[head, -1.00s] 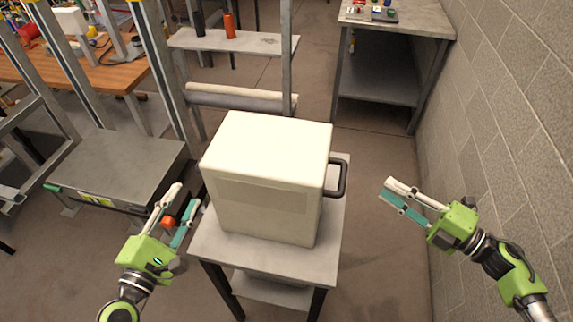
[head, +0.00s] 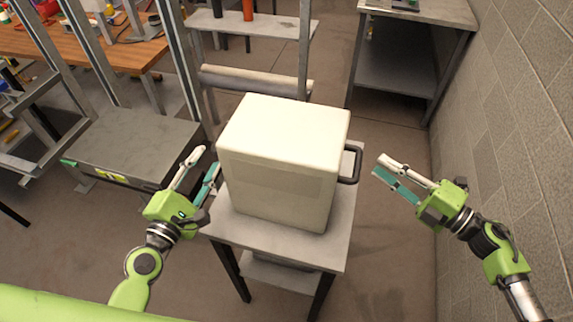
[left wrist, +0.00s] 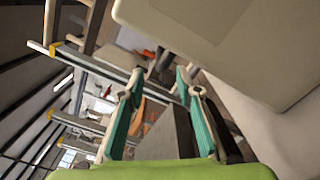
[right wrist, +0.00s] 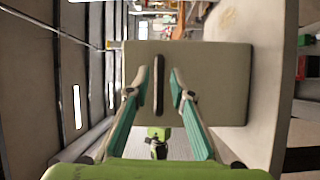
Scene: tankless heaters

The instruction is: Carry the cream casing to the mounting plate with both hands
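The cream casing (head: 280,165) is a box standing upright on a small grey table (head: 335,245). It has a dark handle (head: 350,165) on its right side. My left gripper (head: 203,168) is open and empty, just left of the casing. In the left wrist view the casing (left wrist: 235,45) fills the upper right, beside the open fingers. My right gripper (head: 384,168) is open and empty, a short gap right of the handle. In the right wrist view the handle (right wrist: 159,85) appears between the open fingertips. I cannot make out the mounting plate for certain.
A metal frame with a crossbar (head: 255,85) stands behind the casing. A low grey platform (head: 130,145) is at the left. A bench (head: 425,15) stands at the back right, by a block wall (head: 510,130). Floor is clear between the small table and the wall.

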